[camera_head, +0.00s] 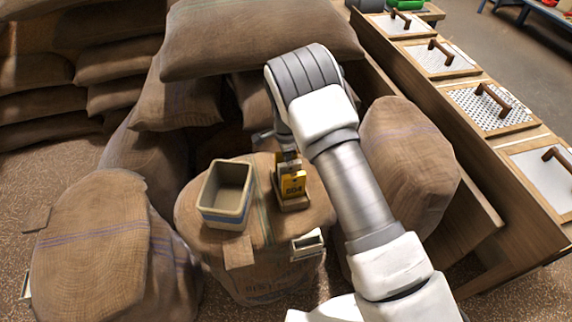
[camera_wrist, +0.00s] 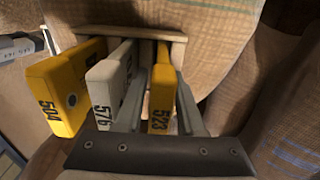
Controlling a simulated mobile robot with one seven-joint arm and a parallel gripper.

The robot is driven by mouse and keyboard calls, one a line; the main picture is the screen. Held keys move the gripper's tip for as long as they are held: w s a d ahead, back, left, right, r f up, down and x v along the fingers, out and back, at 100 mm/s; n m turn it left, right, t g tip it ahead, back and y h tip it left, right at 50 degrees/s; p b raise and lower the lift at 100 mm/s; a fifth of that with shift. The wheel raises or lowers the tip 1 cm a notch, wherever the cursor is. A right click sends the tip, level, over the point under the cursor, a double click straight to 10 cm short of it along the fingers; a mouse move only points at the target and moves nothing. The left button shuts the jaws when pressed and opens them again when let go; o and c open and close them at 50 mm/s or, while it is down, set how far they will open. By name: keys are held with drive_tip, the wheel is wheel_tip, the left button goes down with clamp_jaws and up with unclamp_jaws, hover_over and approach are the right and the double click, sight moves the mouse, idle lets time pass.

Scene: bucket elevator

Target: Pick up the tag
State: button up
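A small wooden rack (camera_head: 292,205) stands on the middle sack and holds upright tags. In the wrist view, its wooden bar (camera_wrist: 130,33) lies beyond a yellow tag marked 504 (camera_wrist: 62,90), a white tag marked 576 (camera_wrist: 108,85) and a yellow tag marked 523 (camera_wrist: 161,100). The yellow tag nearest the head camera (camera_head: 293,184) looks marked 504. My gripper (camera_wrist: 160,85) has one grey finger on each side of tag 523, with narrow gaps. It looks open around that tag. My arm partly hides the gripper in the head view.
An open box (camera_head: 226,192) stands left of the rack on the same sack (camera_head: 250,262). A small pale holder (camera_head: 307,245) is at this sack's front. Other sacks (camera_head: 105,240) crowd both sides and behind. A wooden bench with handled lids (camera_head: 490,108) runs along the right.

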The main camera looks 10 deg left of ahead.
drive_tip(key=shift+c, duration=0.3)
clamp_jaws()
drive_tip(key=shift+r, duration=0.1)
